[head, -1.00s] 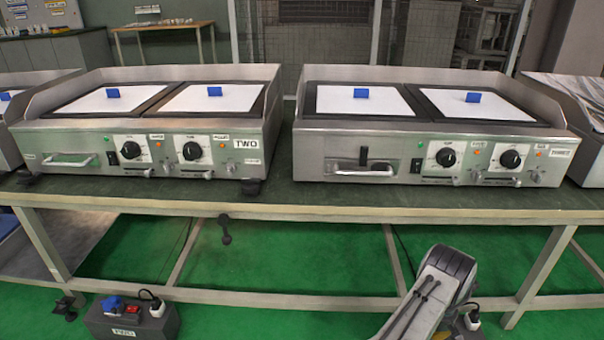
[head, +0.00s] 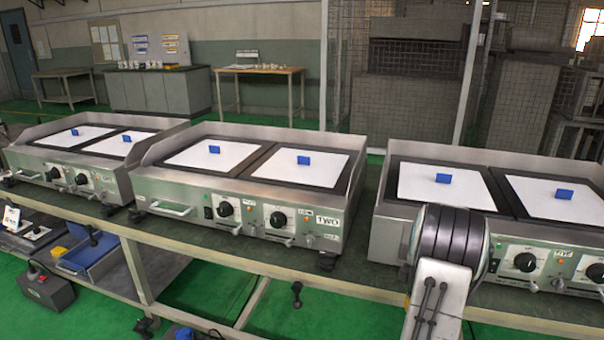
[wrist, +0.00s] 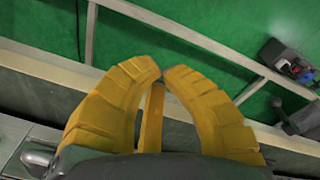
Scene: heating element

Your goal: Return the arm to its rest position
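My gripper (wrist: 162,76) shows in the wrist view, with two ribbed yellow fingers bowed inward. Their tips nearly meet, with a thin gap between them. I see no object held at the tips; a narrow orange-yellow strip shows between the fingers, and I cannot tell what it is. The gripper is over the edge of the workbench, with green floor beyond. In the head view my arm (head: 445,265) rises at the lower right, in front of the right-hand griddle (head: 405,215). The gripper itself does not show in the head view.
Griddle TWO (head: 190,190) stands mid-bench, another griddle (head: 50,165) at the left. White plates with blue blocks lie on them. A blue tray (head: 90,255) and a black box (head: 45,290) are lower left. Green floor (head: 205,300) shows below the bench.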

